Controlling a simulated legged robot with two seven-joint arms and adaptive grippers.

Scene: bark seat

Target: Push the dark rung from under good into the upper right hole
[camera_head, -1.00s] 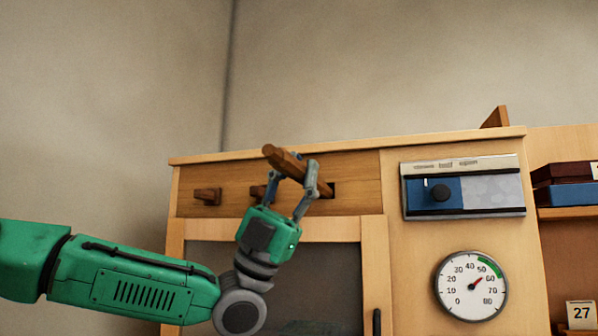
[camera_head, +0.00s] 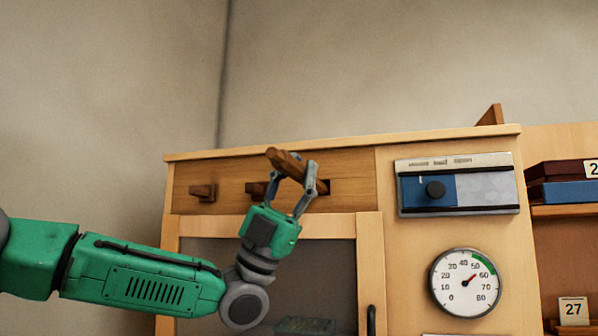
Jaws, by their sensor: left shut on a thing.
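The dark rung (camera_head: 286,162), a brown wooden bar, is held slantwise in front of the cabinet's upper wooden panel (camera_head: 230,171). My left gripper (camera_head: 291,172) is shut on it, one finger on each side. The rung's near end points up and left; its far end is partly hidden by the finger. No label reading "good" is legible. My right gripper is not in view.
A slider unit (camera_head: 457,186) and a dial (camera_head: 465,282) are to the right. A glazed door (camera_head: 335,260) lies below the panel.

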